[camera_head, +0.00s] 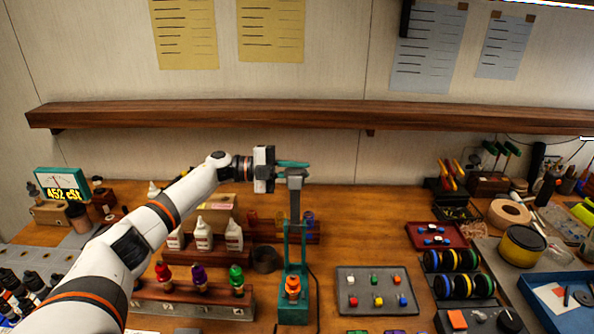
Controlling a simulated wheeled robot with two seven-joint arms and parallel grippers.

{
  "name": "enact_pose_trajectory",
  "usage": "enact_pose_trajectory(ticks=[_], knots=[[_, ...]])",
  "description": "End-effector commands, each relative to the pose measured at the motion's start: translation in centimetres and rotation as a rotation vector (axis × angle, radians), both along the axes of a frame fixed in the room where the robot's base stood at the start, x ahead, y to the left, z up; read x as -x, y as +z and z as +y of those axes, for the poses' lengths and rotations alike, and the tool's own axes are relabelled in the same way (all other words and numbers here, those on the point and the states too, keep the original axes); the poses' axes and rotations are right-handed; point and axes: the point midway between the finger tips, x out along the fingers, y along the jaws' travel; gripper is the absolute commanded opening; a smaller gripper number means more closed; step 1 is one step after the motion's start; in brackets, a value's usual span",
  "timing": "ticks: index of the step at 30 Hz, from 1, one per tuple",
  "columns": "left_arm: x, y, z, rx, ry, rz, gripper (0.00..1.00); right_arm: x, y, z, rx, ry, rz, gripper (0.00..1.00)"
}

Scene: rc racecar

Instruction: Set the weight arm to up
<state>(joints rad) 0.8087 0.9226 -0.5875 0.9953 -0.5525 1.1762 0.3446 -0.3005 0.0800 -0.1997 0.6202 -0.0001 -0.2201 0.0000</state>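A teal stand (293,309) with an orange bottle-like piece (293,287) in it stands on the bench at the front middle. A grey weight arm (295,205) points upright above its frame, with a wider grey head (295,176) at the top. My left gripper (293,165) reaches in from the left at the height of that head. Its teal finger part lies at or just above the head; I cannot tell whether it touches or grips it. The far finger is hidden. My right gripper is not in view.
White bottles (204,234) and a cardboard box (217,210) stand left of the stand. A rack with coloured-cap bottles (200,300) is in front of them. A grey button panel (377,290) lies to the right. A wooden shelf (330,115) runs above. Bare bench lies behind the panel.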

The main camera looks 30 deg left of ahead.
Motion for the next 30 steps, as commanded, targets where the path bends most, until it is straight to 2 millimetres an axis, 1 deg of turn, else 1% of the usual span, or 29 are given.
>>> enact_pose_trajectory(ticks=[1,3,11,14,17,24,30], knots=[[0.0,0.2,0.1,0.001,0.003,-0.002,0.22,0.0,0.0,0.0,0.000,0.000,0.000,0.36],[0.0,0.1,0.1,0.000,0.003,-0.002,0.33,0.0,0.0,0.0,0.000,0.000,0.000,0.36],[0.0,0.0,0.1,-0.001,0.001,-0.002,0.33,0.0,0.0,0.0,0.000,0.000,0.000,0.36],[0.3,-0.2,0.5,-0.002,0.002,-0.001,0.33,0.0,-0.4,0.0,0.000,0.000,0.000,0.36],[0.9,-0.4,1.7,-0.003,0.005,-0.002,0.33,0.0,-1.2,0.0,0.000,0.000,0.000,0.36],[3.5,-0.5,6.1,-0.004,0.006,-0.002,0.33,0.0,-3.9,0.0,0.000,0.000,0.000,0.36],[5.3,-0.3,9.0,0.000,0.004,-0.002,0.33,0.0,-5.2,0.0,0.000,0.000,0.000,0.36]])
